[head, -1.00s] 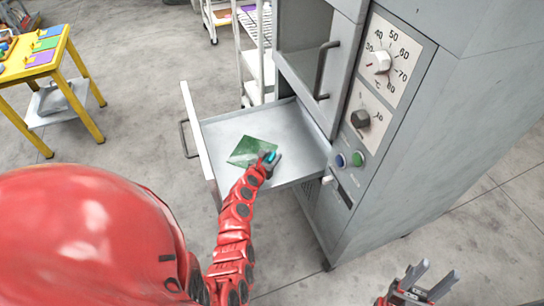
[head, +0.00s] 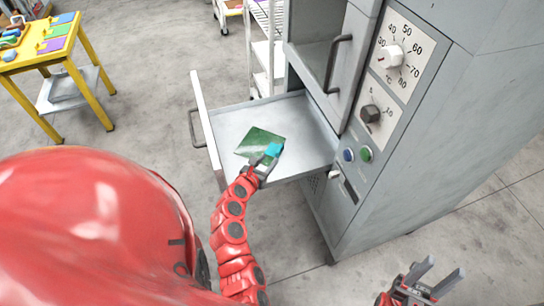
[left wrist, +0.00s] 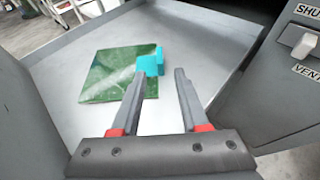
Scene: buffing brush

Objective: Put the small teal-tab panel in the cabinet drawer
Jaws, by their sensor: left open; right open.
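The small green panel (head: 258,141) with its teal tab (head: 274,150) lies flat in the open cabinet drawer (head: 225,118). In the left wrist view the panel (left wrist: 104,78) rests on the drawer floor, and the teal tab (left wrist: 149,64) stands at its right edge. My left gripper (head: 267,160) is over the drawer, just short of the tab; its fingers (left wrist: 161,80) are open with nothing between them, and the left fingertip is close to the tab. Whether it touches cannot be told. My right gripper (head: 437,280) is open and empty at the lower right, apart from the cabinet.
The grey cabinet (head: 440,130) with dials and buttons stands right of the drawer, its upper door handle (head: 336,65) above it. A yellow table (head: 70,48) with colored panels is at the upper left. A white rack (head: 266,45) stands behind. Floor left of the drawer is clear.

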